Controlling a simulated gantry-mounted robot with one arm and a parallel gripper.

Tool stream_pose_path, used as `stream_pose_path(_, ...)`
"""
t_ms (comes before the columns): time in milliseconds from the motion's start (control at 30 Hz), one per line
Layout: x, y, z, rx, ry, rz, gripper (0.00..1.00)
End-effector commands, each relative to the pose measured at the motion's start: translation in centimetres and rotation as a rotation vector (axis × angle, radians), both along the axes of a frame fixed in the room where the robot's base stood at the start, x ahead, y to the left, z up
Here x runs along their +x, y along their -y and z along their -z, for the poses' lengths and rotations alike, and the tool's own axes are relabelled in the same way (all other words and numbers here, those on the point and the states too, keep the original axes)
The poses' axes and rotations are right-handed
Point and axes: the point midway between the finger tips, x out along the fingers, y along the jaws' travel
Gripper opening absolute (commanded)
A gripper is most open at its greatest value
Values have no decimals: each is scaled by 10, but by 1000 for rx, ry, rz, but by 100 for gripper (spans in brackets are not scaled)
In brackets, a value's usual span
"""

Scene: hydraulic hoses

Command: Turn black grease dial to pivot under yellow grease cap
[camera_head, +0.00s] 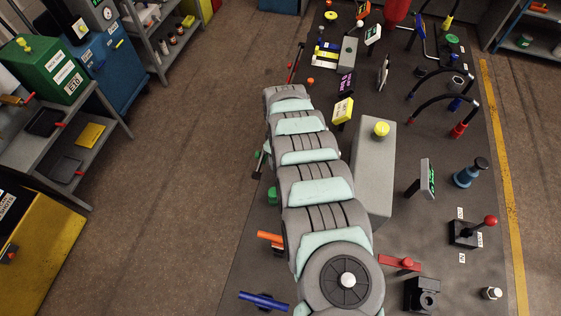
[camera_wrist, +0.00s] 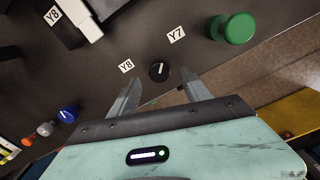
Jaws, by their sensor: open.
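A small round black dial (camera_wrist: 158,71) with a white pointer line is mounted on the dark bench in the wrist view. Its pointer stands nearly upright in the picture, leaning slightly right. My arm hides the dial there.
In the wrist view, a green knob (camera_wrist: 232,28) stands right of the dial and a blue dial (camera_wrist: 68,115) lies to the left. In the head view, a yellow sign (camera_head: 343,110) and the grey block (camera_head: 373,170) stand close to my arm.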

Motion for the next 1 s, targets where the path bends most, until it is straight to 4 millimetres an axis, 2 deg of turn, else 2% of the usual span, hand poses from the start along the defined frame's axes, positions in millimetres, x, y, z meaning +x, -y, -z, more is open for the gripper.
stream_pose_path(100,0,-1,16,1,2,1,56)
stream_pose_path(300,0,0,31,-1,1,2,56)
stream_pose_path(700,0,1,35,-2,1,2,56)
stream_pose_path(1000,0,1,35,-2,1,2,33)
